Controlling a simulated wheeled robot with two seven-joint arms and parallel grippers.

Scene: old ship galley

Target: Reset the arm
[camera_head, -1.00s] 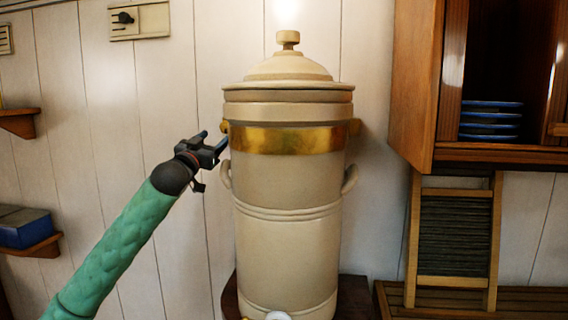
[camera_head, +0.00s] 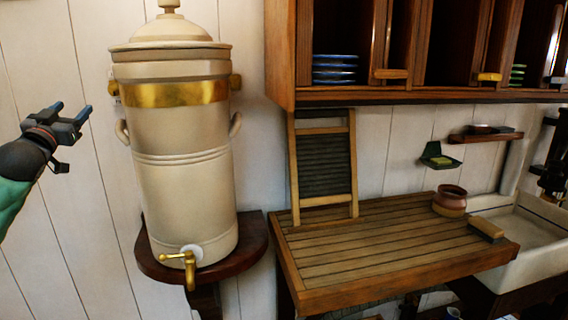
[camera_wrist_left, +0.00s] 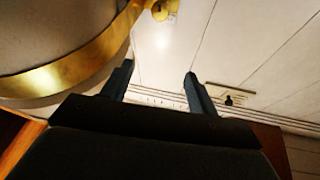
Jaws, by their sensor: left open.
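My left gripper (camera_head: 70,118) is at the left edge of the head view, raised in front of the white plank wall. Its two fingers are apart and nothing is between them. It is left of the large cream urn (camera_head: 185,185) and apart from it in the picture. My right gripper is not in view.
The urn stands on a dark wooden shelf (camera_head: 252,246). To the right are a slatted wooden counter (camera_head: 400,245), a washboard (camera_head: 325,165), a small pot (camera_head: 450,200), and a white sink (camera_head: 530,230). Wooden cabinets (camera_head: 280,50) with blue plates (camera_head: 335,70) hang above.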

